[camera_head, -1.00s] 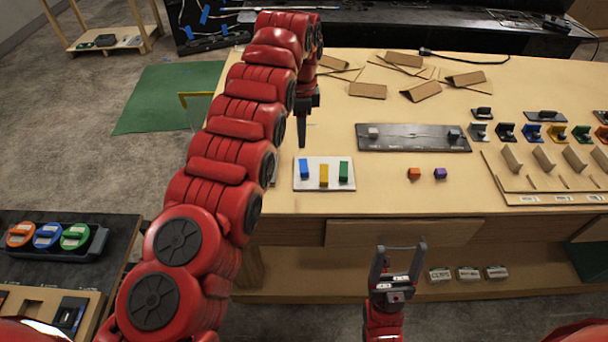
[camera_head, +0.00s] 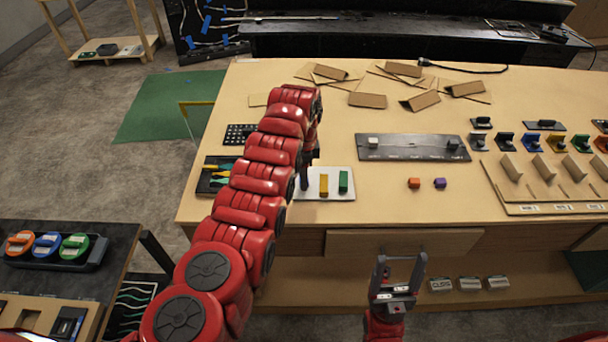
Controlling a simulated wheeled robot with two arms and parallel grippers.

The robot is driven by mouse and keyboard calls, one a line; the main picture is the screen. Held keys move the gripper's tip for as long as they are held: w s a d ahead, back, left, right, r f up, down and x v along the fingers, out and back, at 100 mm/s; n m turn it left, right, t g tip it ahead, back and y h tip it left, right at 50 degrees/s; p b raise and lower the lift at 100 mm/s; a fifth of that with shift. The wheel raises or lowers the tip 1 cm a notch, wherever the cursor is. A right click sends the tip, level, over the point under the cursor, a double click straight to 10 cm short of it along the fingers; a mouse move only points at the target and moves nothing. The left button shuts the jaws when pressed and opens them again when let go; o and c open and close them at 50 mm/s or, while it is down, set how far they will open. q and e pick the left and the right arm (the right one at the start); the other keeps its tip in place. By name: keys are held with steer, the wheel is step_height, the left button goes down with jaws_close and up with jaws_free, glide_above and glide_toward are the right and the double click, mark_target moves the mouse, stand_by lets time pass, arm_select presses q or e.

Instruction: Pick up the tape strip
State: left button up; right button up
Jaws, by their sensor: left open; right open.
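Blue tape-like strips (camera_head: 205,15) show on the dark board at the back left; I cannot tell whether one of them is the tape strip. My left gripper (camera_head: 304,186) points down at the plate's left part and hides what lies there. It is open, though its finger gap is hard to see; I cannot tell if it touches anything. My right gripper (camera_head: 399,262) is open and empty, in front of the table's drawer.
A dark tray with colored tools (camera_head: 214,176) and a black grid plate (camera_head: 240,134) lie left of my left arm. Cardboard pieces (camera_head: 367,100) cover the back.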

arm_select(q)
steer(key=shift+f, duration=0.7)
jaws_close()
stand_by(0.9)
